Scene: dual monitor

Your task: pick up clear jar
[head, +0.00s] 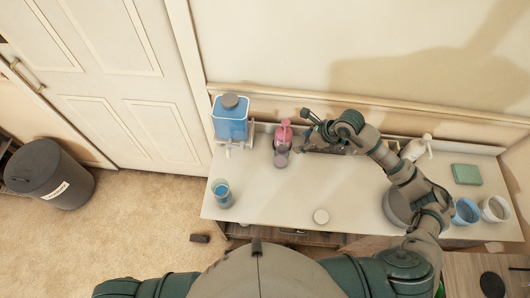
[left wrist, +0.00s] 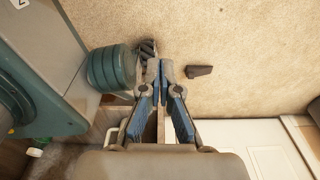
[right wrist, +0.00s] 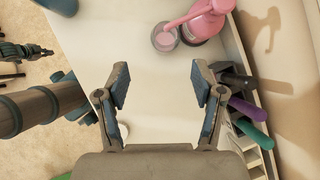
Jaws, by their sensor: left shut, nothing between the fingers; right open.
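In the right wrist view, a small clear jar (right wrist: 165,38) with pinkish contents stands on the white tabletop beside a pink pump bottle (right wrist: 203,22), whose spout reaches toward it. In the head view the jar (head: 281,160) is just in front of the pink bottle (head: 284,135). My right gripper (right wrist: 158,78) is open and empty; the jar lies beyond its fingertips, apart from them. In the head view my right gripper (head: 309,124) is right of the pink bottle. My left gripper (left wrist: 160,68) is shut and empty, away from the tabletop in its wrist view.
A blue dispenser (head: 230,120) and a cup with blue contents (head: 221,193) stand at the table's left. Purple (right wrist: 247,108) and green-handled tools stick up near the right gripper. A bowl (head: 395,207) and blue cup (head: 466,211) are at the right. The front middle is mostly clear.

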